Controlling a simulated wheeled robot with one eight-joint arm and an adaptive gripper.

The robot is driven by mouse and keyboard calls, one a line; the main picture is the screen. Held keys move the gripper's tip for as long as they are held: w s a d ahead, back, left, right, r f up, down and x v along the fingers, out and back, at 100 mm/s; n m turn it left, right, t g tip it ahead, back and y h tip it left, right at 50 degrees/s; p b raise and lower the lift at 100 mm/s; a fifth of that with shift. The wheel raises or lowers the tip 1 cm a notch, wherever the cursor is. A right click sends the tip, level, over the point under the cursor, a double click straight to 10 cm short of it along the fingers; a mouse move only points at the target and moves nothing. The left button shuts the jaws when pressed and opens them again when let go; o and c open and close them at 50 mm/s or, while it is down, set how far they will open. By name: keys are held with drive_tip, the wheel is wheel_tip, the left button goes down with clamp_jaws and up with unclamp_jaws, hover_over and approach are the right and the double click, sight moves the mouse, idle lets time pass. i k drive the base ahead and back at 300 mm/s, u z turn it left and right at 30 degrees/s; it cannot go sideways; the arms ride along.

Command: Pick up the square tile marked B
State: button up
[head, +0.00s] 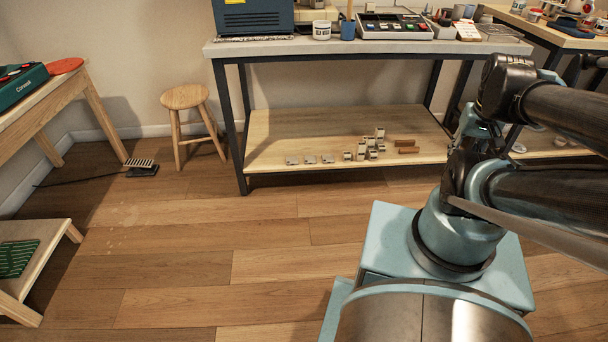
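I cannot pick out a tile with a readable B from here. Three small flat grey-white pieces lie in a row on the lower wooden shelf of the middle bench, a left one (292,160), a middle one (310,159) and a right one (327,158). They could be tiles, but any markings are too small to read. My arm fills the right side of the head view and its links run out past the right edge. I cannot make out my gripper in this view.
Several small pale blocks (361,154) and brown bars (407,149) share the lower shelf (275,133). The grey bench top (300,45) holds a control box (394,26) and jars. A wooden stool (184,97) stands left. The wooden floor (200,220) before the bench is clear.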

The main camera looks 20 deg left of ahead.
sight(308, 158)
drive_tip(key=k, duration=1.35)
drive_tip(key=u, duration=0.8)
drive_tip(key=i, duration=1)
drive_tip(key=z, duration=0.05)
